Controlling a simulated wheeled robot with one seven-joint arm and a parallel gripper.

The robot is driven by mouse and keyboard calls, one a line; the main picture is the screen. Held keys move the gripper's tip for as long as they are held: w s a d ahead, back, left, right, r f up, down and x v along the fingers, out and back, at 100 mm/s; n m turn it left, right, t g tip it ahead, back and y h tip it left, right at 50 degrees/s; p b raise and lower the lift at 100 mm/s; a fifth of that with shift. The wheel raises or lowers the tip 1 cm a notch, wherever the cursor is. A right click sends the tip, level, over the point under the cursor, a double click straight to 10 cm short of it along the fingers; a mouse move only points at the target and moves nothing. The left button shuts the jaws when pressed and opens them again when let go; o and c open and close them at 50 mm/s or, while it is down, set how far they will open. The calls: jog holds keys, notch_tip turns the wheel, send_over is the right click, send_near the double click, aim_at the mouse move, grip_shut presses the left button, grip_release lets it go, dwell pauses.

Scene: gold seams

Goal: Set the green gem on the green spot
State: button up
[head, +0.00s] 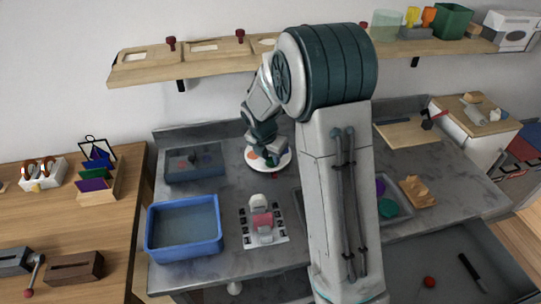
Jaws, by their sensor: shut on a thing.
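A round white plate (284,166) lies on the grey counter, with small coloured spots on it. An orange spot (253,156) shows at its left, and a small teal-green patch shows right of the middle; I cannot tell whether that patch is the green spot or a gem. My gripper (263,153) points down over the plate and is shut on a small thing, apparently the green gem. The fingertips and the gem are too small and covered to make out, and I cannot tell whether the gem touches the plate.
A dark grey box (194,163) stands left of the plate. A blue tub (184,253) and a white patterned mat (248,239) with pink and white pieces are nearer. A wooden shelf (205,64) runs above. My arm hides part of the counter at right.

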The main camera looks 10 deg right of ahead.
jog(key=shift+f, duration=0.25)
jog(key=o, duration=0.9)
jog(key=shift+o, duration=0.2)
jog(key=shift+r, duration=0.1)
jog(key=shift+r, duration=0.1)
